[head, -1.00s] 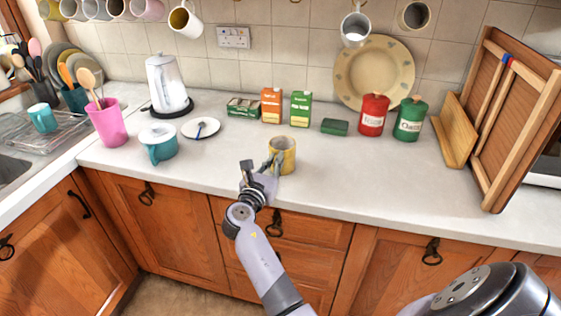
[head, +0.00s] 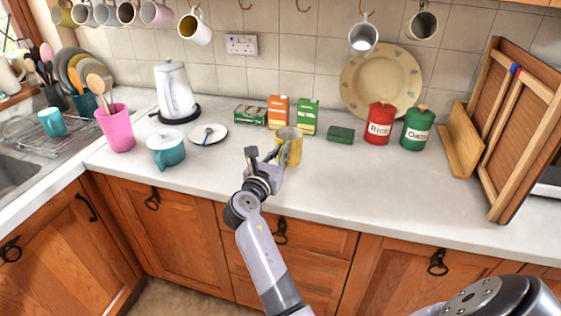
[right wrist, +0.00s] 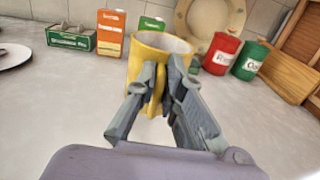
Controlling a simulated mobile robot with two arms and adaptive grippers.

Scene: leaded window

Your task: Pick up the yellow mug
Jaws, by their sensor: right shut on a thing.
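The yellow mug (head: 289,144) is over the front middle of the counter, upright, and looks slightly raised off it. My right gripper (head: 281,158) is shut on it at its near side. In the right wrist view the mug (right wrist: 156,47) fills the space just beyond the right gripper (right wrist: 163,78), whose fingers close around the mug's handle (right wrist: 158,90). The fingers hide part of the mug's near wall. My left gripper is not in view.
Behind the mug stand an orange box (head: 279,111), a green box (head: 307,117) and a dark green block (head: 340,134). Red (head: 378,124) and green (head: 417,128) canisters stand right. A teal lidded pot (head: 167,152) stands left. The counter's front right is clear.

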